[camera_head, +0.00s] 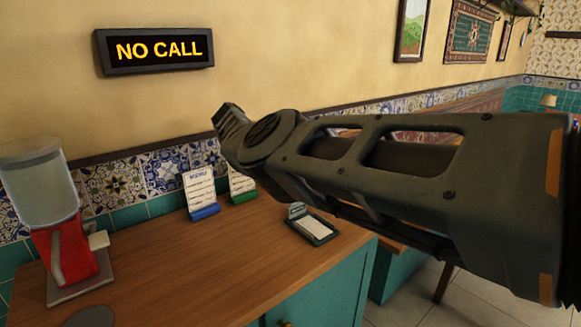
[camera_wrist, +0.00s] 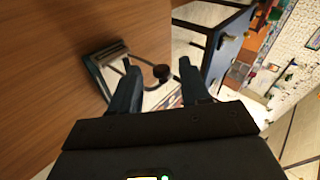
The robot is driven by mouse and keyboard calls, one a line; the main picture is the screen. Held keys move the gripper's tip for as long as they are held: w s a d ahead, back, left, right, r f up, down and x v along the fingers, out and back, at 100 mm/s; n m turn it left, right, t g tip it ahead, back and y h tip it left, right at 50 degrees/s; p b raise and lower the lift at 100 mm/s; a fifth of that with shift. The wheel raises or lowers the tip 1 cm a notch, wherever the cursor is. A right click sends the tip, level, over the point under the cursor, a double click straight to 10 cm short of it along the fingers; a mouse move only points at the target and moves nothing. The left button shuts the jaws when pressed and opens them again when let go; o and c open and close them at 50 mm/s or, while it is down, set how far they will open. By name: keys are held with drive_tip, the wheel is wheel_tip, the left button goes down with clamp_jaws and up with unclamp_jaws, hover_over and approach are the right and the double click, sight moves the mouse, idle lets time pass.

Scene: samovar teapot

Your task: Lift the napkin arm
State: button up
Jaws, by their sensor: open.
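The napkin holder (camera_head: 312,228) is a small dark tray with white napkins and a grey metal piece at its back, on the wooden counter. In the wrist view the holder (camera_wrist: 97,68) is at upper left, near the counter edge. In the head view my gripper is hidden.
The counter (camera_head: 165,265) also holds a red dispenser with a clear tank (camera_head: 70,240), a menu card on a blue base (camera_head: 202,195) and another on a green base (camera_head: 242,185). A "NO CALL" sign (camera_head: 158,50) hangs on the wall. The counter's front middle is clear.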

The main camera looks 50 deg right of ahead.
drive_tip(key=shift+v, duration=1.35)
